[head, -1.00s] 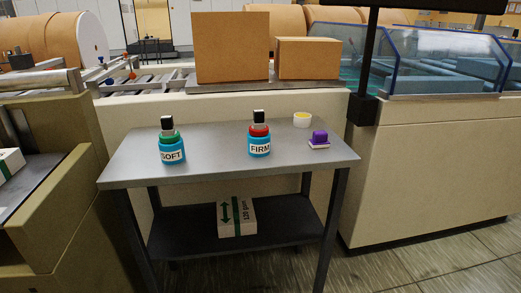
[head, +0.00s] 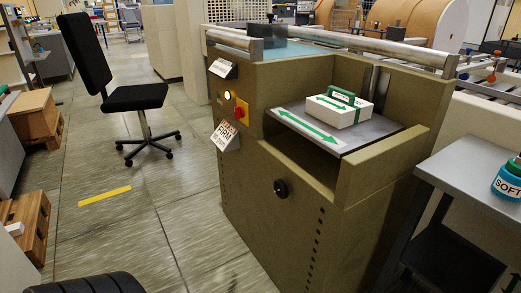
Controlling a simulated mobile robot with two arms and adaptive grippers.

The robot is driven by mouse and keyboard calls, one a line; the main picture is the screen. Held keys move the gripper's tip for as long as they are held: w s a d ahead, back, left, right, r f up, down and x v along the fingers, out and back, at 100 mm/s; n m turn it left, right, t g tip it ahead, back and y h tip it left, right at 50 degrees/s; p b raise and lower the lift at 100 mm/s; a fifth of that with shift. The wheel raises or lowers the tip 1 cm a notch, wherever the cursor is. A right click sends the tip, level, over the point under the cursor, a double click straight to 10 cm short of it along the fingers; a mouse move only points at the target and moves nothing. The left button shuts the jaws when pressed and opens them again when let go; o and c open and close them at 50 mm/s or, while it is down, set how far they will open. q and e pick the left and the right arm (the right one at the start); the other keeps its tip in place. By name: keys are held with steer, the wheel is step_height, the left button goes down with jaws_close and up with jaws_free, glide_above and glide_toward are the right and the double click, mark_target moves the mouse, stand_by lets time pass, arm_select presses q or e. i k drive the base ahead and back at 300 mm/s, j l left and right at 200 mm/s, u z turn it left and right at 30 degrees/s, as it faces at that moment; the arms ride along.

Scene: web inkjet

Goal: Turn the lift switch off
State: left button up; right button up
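An olive-brown machine cabinet (head: 310,210) stands in the middle of the head view. On its left face is a red switch or knob (head: 238,113) on a yellow-orange plate, with a lit pale round lamp (head: 227,95) just up and left of it. I cannot read which control is the lift switch or what position it is in. A black round knob (head: 281,188) sits lower on the front face. Neither of my grippers is in view.
A white box (head: 335,112) with a green handle lies on the cabinet's grey platform, beside a green double arrow. A sign (head: 226,136) seems to read FIRM. A black chair (head: 134,98) stands left on open floor. The grey table (head: 465,165) with the SOFT bottle (head: 507,180) is right.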

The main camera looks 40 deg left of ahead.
mark_target(239, 112)
steer(key=u, duration=1.1)
